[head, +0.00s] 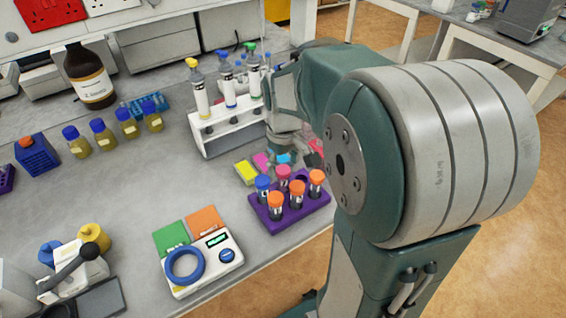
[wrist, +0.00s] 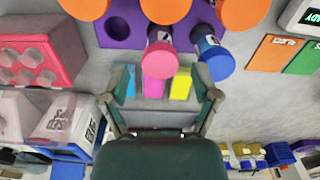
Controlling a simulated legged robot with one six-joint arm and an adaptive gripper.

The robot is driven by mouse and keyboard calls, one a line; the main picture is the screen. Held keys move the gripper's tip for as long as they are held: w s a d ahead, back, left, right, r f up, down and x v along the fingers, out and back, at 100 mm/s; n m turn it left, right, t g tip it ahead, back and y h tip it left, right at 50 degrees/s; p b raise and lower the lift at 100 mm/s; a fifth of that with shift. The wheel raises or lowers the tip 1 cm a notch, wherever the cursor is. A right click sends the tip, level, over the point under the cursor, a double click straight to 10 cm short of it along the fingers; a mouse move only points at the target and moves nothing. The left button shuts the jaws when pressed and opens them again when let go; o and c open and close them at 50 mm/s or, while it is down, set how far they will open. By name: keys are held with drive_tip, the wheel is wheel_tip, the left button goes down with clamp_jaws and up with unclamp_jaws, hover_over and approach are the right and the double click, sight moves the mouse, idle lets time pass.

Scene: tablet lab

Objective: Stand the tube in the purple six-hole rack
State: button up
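The purple six-hole rack (head: 290,220) stands near the front edge of the bench. It holds several capped tubes: a blue-capped tube (head: 262,185), a pink-capped tube (head: 283,173) and orange-capped ones (head: 297,189). In the wrist view the rack (wrist: 207,15) shows one empty hole at its left, beside the pink-capped tube (wrist: 160,60); the blue-capped tube (wrist: 213,62) is to the right. My gripper (wrist: 163,97) is open, with nothing between its fingers. It is behind the rack, close to the pink-capped tube's side. In the head view my arm partly hides it.
Coloured sticky notes (head: 246,173) lie behind the rack. A white rack of bottles (head: 228,138) stands behind to the left. A scale (head: 200,264) with a blue ring is at front left. Yellow bottles with blue caps (head: 104,138) stand further left. Bare bench lies between.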

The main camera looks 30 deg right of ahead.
idle(0.3)
wheel_tip(320, 180, up, 12)
drive_tip(key=s+a+f+m+t, duration=0.1)
drive_tip(key=s+a+f+t, duration=0.2)
drive_tip(key=s+a, duration=0.8)
drive_tip(key=shift+s+m+t, duration=0.4)
drive_tip(key=shift+s+t, duration=0.3)
drive_tip(key=shift+t, duration=0.6)
